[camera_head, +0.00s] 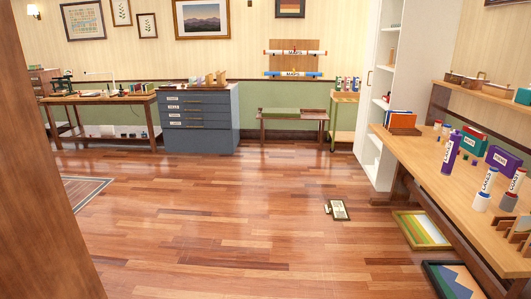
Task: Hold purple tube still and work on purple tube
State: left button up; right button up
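The purple tube (451,153) stands roughly upright, leaning slightly in the picture, on the long wooden table (426,150) at the right. It carries a white label with dark lettering and has a pale top end. Its lower end meets the table top. Neither of my grippers is in view, and nothing is seen touching the tube.
White tubes (486,187) stand nearer on the table, with a purple box (503,159) and wooden slots (515,230) close by. A small frame (339,210) lies on the otherwise open floor. A brown panel (40,170) blocks the left.

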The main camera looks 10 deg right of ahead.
aim_at(454, 142)
jog(key=i+j+z, duration=0.15)
jog(key=i+z, duration=0.35)
jog(key=i+j+z, duration=0.35)
jog(key=i+z, duration=0.15)
jog(key=i+j+z, duration=0.85)
jog(key=j+z, duration=0.15)
jog(key=j, duration=0.25)
jog(key=i+j+z, duration=0.2)
jog(key=j+z, duration=0.3)
jog(key=j, duration=0.25)
